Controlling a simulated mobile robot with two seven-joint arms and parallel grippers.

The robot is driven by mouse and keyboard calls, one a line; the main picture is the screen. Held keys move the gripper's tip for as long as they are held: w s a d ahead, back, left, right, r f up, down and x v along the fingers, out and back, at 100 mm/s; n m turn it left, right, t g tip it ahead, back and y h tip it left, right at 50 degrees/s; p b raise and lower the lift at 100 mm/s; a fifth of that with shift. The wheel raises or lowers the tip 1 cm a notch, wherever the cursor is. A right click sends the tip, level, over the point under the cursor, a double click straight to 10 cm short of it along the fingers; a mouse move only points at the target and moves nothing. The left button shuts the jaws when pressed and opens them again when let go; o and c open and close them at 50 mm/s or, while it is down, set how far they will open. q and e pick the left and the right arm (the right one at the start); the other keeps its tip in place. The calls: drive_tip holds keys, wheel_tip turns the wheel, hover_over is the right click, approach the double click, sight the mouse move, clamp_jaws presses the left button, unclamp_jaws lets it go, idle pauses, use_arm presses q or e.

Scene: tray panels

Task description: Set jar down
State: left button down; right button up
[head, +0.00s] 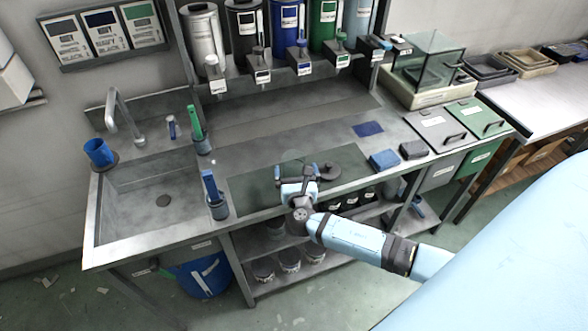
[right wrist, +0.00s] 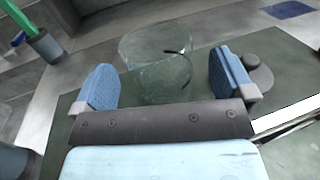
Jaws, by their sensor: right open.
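A clear glass jar (head: 292,157) is faint in the head view. It appears to stand upright on the dark green mat (head: 245,186) on the bench. My right gripper (head: 297,171) is open at the near side of the jar. In the right wrist view the jar (right wrist: 158,68) shows between and just beyond the two blue finger pads of my right gripper (right wrist: 166,76), with a gap on each side. A round dark grey lid-like piece (head: 330,173) lies on the mat to the right of the gripper. My left gripper is not in view.
A sink (head: 160,198) and cups holding blue and green-handled tools (head: 203,145) are to the left. A blue block (head: 384,160) and a grey block (head: 413,150) lie to the right. Labelled canisters (head: 286,25) stand along the back.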

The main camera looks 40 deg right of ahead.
sight(293, 154)
drive_tip(key=x, duration=0.3)
drive_tip(key=shift+w+d, duration=0.1)
drive_tip(key=shift+w, duration=0.3)
drive_tip(key=c, duration=1)
drive_tip(key=shift+c, duration=0.8)
drive_tip(key=shift+r, duration=0.2)
